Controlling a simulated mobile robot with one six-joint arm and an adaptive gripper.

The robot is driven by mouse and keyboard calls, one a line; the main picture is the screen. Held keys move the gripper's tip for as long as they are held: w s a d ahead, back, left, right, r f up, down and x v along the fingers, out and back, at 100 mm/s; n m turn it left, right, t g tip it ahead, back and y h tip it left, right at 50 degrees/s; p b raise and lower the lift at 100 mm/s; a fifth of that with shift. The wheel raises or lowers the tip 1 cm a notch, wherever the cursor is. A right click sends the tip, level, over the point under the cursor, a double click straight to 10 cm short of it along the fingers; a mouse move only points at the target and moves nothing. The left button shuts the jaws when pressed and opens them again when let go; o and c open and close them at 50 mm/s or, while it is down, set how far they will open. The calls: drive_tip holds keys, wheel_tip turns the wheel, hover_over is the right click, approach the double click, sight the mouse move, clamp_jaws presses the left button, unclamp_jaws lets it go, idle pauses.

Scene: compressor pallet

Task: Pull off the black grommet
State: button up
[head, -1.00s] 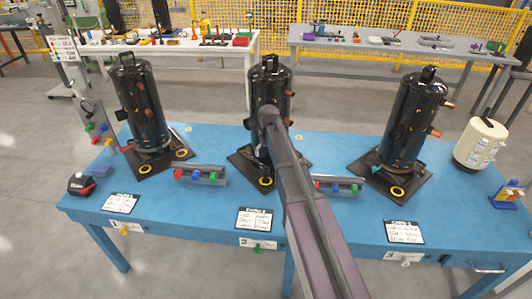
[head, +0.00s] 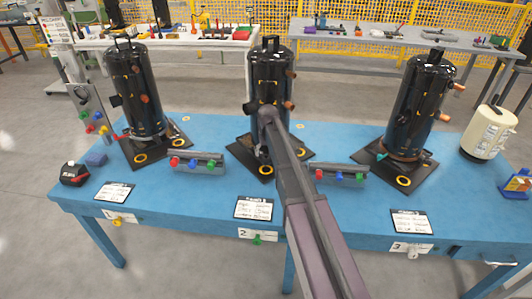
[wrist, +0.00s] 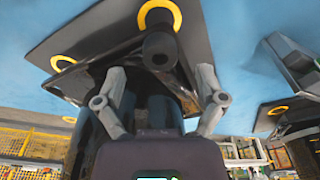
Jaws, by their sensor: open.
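Three black compressors stand upright on dark square base plates on the blue table. My gripper is in front of the middle compressor (head: 268,75), its fingers partly hidden behind my arm in the head view. In the wrist view the open fingers (wrist: 161,72) point at the base plate (wrist: 100,28). A short black cylindrical piece, seemingly the black grommet (wrist: 159,47), stands between and just beyond the fingertips. It is in front of a yellow ring (wrist: 160,8) on the plate. Nothing is visibly gripped, and I cannot tell whether a finger touches it. I cannot make it out in the head view.
The left compressor (head: 133,90) and right compressor (head: 412,105) flank the middle one. Racks with coloured knobs (head: 195,163) (head: 340,175) lie between them. A cream canister (head: 489,133) stands at the right end. Label cards (head: 254,209) line the front edge.

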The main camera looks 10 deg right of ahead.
sight(266, 157)
drive_tip(key=shift+w+f+b, duration=0.2)
drive_tip(key=shift+f+b, duration=1.05)
drive_tip(key=shift+f, duration=0.3)
drive_tip(key=shift+c, duration=0.2)
clamp_jaws()
